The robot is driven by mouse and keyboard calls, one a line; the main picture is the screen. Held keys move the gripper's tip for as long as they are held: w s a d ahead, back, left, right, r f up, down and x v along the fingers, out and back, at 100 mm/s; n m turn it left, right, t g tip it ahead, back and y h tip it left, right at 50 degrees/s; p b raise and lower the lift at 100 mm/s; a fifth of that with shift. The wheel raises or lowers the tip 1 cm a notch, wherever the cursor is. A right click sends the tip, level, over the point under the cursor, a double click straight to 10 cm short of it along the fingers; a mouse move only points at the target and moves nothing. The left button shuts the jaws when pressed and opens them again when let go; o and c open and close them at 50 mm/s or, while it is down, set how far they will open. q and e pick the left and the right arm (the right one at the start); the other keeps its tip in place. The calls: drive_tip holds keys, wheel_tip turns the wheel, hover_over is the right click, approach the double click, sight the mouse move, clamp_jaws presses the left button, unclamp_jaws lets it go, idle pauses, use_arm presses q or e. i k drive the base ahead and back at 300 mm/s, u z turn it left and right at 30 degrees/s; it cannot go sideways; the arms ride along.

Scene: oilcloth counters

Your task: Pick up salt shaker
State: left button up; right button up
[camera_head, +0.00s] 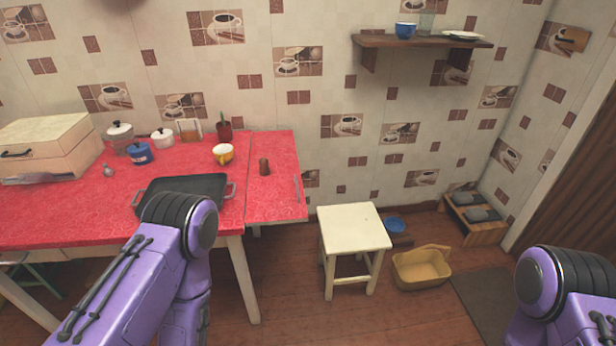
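Two small things on the red table (280,205) could be the salt shaker, and I cannot tell which. One is a small brown cylinder (264,167) standing upright near the right part of the table. The other is a small grey bulb-shaped thing (109,171) on the left part, in front of a blue pot. My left arm reaches in from the bottom left, with its purple link in front of the table. My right arm shows at the bottom right. Neither gripper is in view.
A black pan (185,187) lies near the table's front edge, partly behind my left arm. A yellow cup (223,154), blue pot (140,154), plant pot (224,131) and wooden box (47,146) stand around it. A white stool (353,232) and yellow basin (421,268) are on the floor.

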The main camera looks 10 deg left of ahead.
sight(264, 171)
drive_tip(key=z, duration=0.95)
drive_tip(key=i, duration=1.2)
drive_tip(key=u, duration=0.6)
